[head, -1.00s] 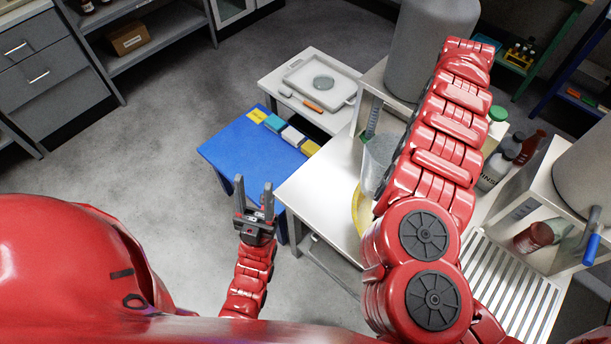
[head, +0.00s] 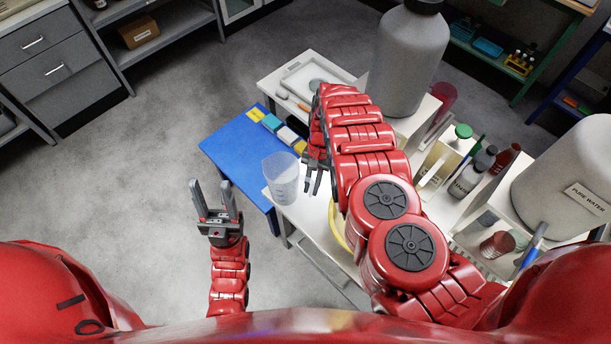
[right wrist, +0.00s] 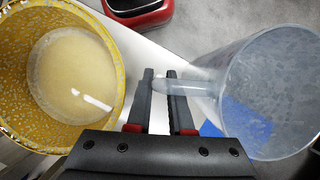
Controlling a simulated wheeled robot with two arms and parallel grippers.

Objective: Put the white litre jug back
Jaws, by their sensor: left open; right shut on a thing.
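The white litre jug (head: 281,180) is translucent and pale, and stays roughly upright over the left edge of the white bench (head: 308,217), beside the blue table. I cannot tell its height above them. My right gripper (head: 313,183) is at its right side, partly hidden by my arm. In the right wrist view my right gripper (right wrist: 162,88) is shut on the handle of the jug (right wrist: 272,88). My left gripper (head: 214,190) is open and empty over the floor, left of the jug.
The blue table (head: 236,148) carries coloured blocks. A white side table (head: 268,84) with a tray stands behind. A yellow bucket (right wrist: 112,72) with pale contents is left of the fingers in the wrist view. Bottles (head: 472,172) and large grey containers (head: 410,62) crowd the right.

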